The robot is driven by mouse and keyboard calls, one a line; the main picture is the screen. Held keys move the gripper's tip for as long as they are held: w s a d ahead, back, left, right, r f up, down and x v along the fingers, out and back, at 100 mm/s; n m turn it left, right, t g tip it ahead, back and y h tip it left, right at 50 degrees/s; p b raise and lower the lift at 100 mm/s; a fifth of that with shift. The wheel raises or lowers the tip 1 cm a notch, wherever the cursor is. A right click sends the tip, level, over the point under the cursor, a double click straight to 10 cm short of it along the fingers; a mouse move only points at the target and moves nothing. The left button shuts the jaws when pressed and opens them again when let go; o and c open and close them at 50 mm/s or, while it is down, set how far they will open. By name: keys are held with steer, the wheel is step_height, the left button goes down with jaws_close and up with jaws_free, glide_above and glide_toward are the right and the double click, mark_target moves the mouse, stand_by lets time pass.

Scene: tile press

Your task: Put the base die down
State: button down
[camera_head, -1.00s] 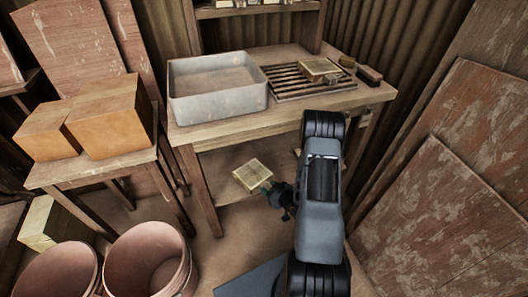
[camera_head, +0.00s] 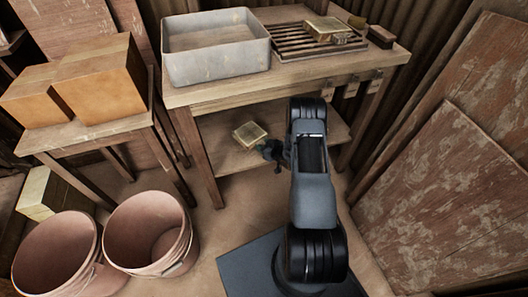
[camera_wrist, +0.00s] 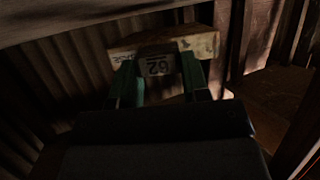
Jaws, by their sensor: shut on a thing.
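The base die, a pale yellow block (camera_head: 250,134), is at the lower shelf of the workbench, under the tabletop. My gripper (camera_head: 270,150) is at its right side and is shut on it. In the wrist view the two green fingers of my gripper (camera_wrist: 159,82) close on the block (camera_wrist: 198,43), which has a dark label with figures like "62". I cannot tell whether the block touches the shelf (camera_head: 222,165).
The workbench bears a grey tray (camera_head: 215,68) and a slatted rack (camera_head: 290,44) with a brass-coloured block (camera_head: 327,27). Two boxes (camera_head: 102,82) stand on a side table at left. Pink buckets (camera_head: 150,230) stand at lower left. Boards (camera_head: 440,190) lean at right.

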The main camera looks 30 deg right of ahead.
steer(key=shift+w+d+f, duration=0.1)
steer(key=shift+w+f, duration=0.25)
steer(key=shift+f, duration=0.05)
steer(key=shift+f+b, duration=0.65)
steer(key=shift+f, duration=0.65)
steer(key=shift+f, duration=0.15)
steer(key=c, duration=1.1)
jaws_free()
steer(key=shift+s+f, duration=0.1)
steer(key=shift+f, duration=0.05)
steer(key=o, duration=0.5)
